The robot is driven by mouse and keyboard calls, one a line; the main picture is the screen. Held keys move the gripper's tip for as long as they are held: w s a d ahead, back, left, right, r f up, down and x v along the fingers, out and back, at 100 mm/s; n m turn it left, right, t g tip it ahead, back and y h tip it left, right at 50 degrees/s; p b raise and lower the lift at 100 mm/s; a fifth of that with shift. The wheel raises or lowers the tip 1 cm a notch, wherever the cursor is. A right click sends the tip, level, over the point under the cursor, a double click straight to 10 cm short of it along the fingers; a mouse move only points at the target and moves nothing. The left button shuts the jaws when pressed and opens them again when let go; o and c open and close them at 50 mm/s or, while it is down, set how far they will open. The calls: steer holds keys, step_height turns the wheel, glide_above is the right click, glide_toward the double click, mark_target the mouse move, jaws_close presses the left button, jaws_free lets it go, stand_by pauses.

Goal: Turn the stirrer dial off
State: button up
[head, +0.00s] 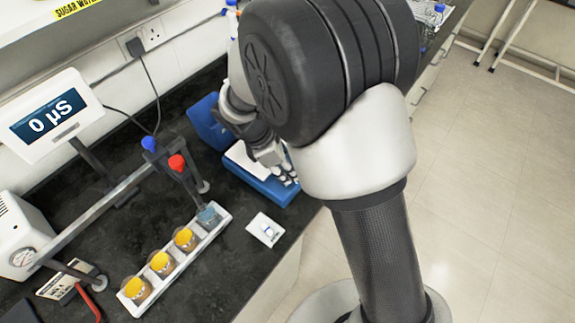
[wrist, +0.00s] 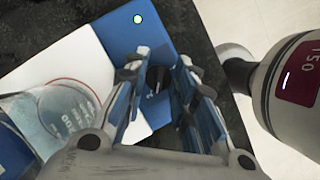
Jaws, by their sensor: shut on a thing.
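The stirrer (head: 272,188) is a blue unit with a white top plate on the dark bench, partly hidden by my arm in the head view. In the wrist view its blue front panel (wrist: 190,22) carries a small, bright round light (wrist: 138,19). The black dial (wrist: 157,78) sits between my fingers, and its pointer setting cannot be read. My gripper (wrist: 163,68) is shut on the dial, with one finger on each side; it also shows at the stirrer's front in the head view (head: 287,174).
A clear beaker with bluish contents (wrist: 50,115) is beside my gripper. A white tray (head: 190,250) holds several small vessels, and a small white plate (head: 265,229) lies near the bench edge. A metal rail (head: 105,200) and a meter display (head: 48,114) stand left.

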steer(key=n+t+p, duration=0.1)
steer(key=n, duration=0.2)
steer(key=n+t+y+p, duration=0.1)
steer(key=n, duration=0.2)
steer(key=shift+s, duration=0.1)
steer(key=n+y, duration=0.1)
steer(key=n, duration=0.3)
steer(key=shift+d+t, duration=0.1)
steer(key=shift+t, duration=0.3)
steer(key=n+y, duration=0.1)
steer(key=n, duration=0.2)
steer(key=shift+n+t+y, duration=0.3)
steer(key=shift+y, duration=0.1)
steer(key=n+y, duration=0.2)
steer(key=n, duration=0.4)
steer(key=shift+d, duration=0.1)
steer(key=shift+n+g+y+p, duration=0.4)
steer(key=shift+n+y, duration=0.15)
steer(key=shift+n, duration=1)
steer(key=shift+n+g+y+p, duration=0.4)
steer(key=shift+n+y, duration=0.15)
steer(key=shift+n, duration=1)
steer(key=o, duration=0.7)
